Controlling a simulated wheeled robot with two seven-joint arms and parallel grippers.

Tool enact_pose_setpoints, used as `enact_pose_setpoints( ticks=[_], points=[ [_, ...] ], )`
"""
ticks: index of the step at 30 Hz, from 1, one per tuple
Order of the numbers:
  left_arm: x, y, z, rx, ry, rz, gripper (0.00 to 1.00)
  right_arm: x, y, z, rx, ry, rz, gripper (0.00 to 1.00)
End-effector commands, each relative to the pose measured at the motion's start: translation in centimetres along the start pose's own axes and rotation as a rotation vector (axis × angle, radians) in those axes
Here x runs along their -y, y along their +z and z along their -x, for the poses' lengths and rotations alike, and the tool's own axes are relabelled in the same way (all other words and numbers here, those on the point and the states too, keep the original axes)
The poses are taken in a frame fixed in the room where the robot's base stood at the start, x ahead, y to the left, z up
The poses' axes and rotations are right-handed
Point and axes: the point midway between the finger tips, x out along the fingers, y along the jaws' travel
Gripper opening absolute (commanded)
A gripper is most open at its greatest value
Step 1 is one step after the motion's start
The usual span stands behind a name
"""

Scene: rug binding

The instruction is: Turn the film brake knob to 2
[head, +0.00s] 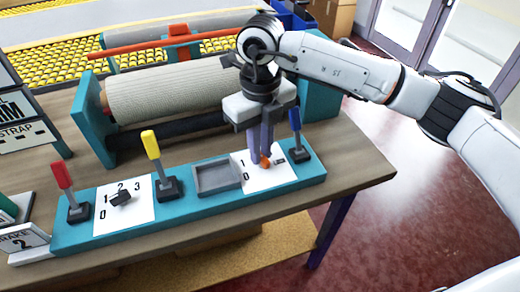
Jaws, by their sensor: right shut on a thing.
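My right gripper (262,155) reaches down onto the right-hand white dial plate (276,180) of the teal panel, its fingers shut on a small orange knob (265,162). The fingers hide most of this knob, so its pointing direction is unclear. On that plate I can read 1 and 0; other marks are covered. A black knob (121,197) sits on the left dial plate (137,211), marked 0, 1, 2 and 3. I see no label that tells which knob is the film brake. My left gripper is not in view.
Red (66,183), yellow (155,155) and blue (296,130) levers stand up from the panel (200,206). A grey empty tray (216,178) lies between the plates. Behind is a beige roll (165,92) between teal end plates. The table's right end is bare.

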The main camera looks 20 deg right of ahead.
Motion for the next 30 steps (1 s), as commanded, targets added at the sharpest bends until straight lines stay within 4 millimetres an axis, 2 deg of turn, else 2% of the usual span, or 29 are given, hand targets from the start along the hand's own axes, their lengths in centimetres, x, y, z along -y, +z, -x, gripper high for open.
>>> enact_pose_setpoints(
  ticks=[9,23,24,26,27,30],
  points=[
    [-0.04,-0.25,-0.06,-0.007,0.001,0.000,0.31,0.11,0.05,0.12,0.002,0.000,-0.093,0.00],
    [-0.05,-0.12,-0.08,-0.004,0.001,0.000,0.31,0.12,0.06,0.16,0.002,0.000,-0.104,0.00],
    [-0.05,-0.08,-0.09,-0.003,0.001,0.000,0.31,0.12,0.05,0.15,0.002,0.000,-0.104,0.17],
    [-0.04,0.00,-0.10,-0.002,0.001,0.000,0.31,0.12,0.05,0.14,0.002,0.000,-0.104,0.28],
    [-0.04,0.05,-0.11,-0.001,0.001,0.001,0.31,0.12,0.04,0.12,0.002,0.000,-0.104,0.31],
    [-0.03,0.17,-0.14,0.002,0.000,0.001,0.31,0.11,0.03,0.09,0.001,0.000,-0.104,0.31]
  ],
)
